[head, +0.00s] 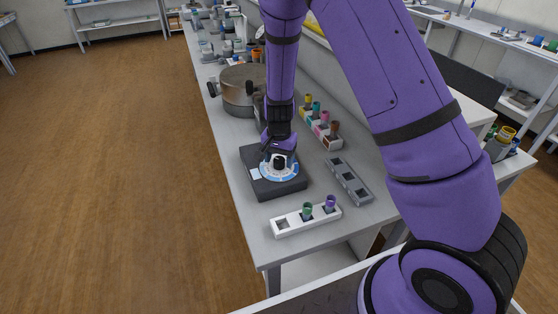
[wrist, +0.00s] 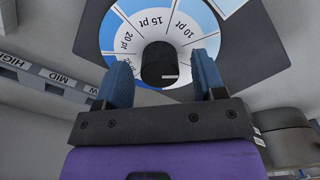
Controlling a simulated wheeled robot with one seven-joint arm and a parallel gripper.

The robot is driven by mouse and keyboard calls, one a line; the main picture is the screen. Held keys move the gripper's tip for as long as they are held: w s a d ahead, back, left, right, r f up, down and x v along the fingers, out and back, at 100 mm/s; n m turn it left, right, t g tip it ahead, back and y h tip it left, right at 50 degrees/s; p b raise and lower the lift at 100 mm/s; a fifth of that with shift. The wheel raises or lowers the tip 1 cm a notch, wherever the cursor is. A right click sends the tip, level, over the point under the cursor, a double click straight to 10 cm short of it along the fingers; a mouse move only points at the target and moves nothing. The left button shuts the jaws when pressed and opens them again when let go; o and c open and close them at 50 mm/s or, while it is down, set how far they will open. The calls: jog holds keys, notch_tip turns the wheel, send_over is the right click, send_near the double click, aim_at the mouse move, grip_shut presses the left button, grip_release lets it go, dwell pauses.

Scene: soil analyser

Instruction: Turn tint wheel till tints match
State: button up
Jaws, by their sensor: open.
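The tint wheel (head: 266,174) is a round dial with blue and white sectors on a dark square base (head: 289,187) on the bench. In the wrist view the wheel (wrist: 127,25) shows labels including 20 pt, 15 pt and 10 pt, with blues of different depth. A black knob (wrist: 158,62) stands at its centre. My gripper (wrist: 163,72) is open, with one blue finger on each side of the knob and a visible gap to each. In the head view my gripper (head: 280,152) is over the wheel and hides part of it. I cannot tell whether any tints match.
A white rack (head: 281,225) with a green-topped and a purple-topped vial stands in front. A grey rack (head: 349,180) with empty slots is to the right. A rack of several coloured vials (head: 331,142) and a round metal vessel (head: 238,90) stand behind.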

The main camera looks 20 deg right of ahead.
jog(key=shift+f, duration=0.5)
jog(key=c, duration=0.9)
jog(key=shift+n, duration=0.3)
jog(key=n, duration=0.9)
jog(key=shift+n, duration=0.3)
